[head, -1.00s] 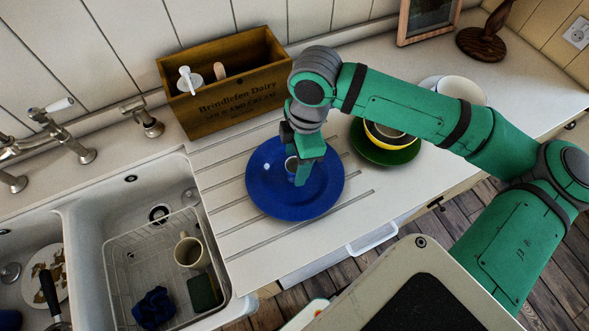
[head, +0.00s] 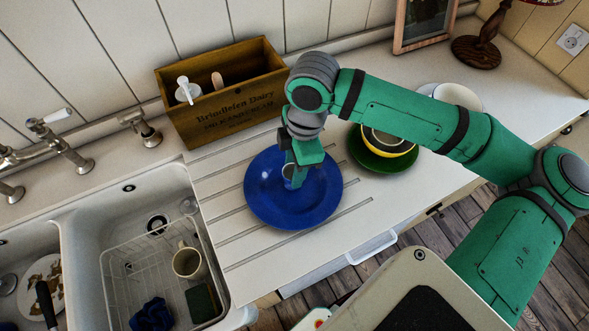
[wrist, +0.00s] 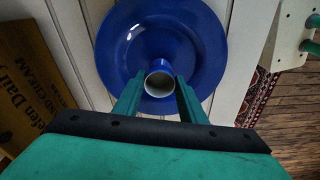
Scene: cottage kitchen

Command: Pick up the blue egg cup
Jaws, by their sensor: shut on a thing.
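The blue egg cup (wrist: 158,65) has a pale inside and stands over the blue plate (wrist: 205,40) in the wrist view. My gripper (wrist: 160,86) has one finger on each side of the cup and is shut on it. In the head view my gripper (head: 295,180) points down over the blue plate (head: 265,205), and the fingers hide most of the egg cup (head: 289,170). I cannot tell whether the cup's foot touches the plate.
A wooden dairy crate (head: 225,100) stands behind the plate. A green plate with stacked bowls (head: 405,160) is to the right, partly under my arm. A sink with a wire rack (head: 120,270) is at the left. A lamp base (head: 475,52) is far right.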

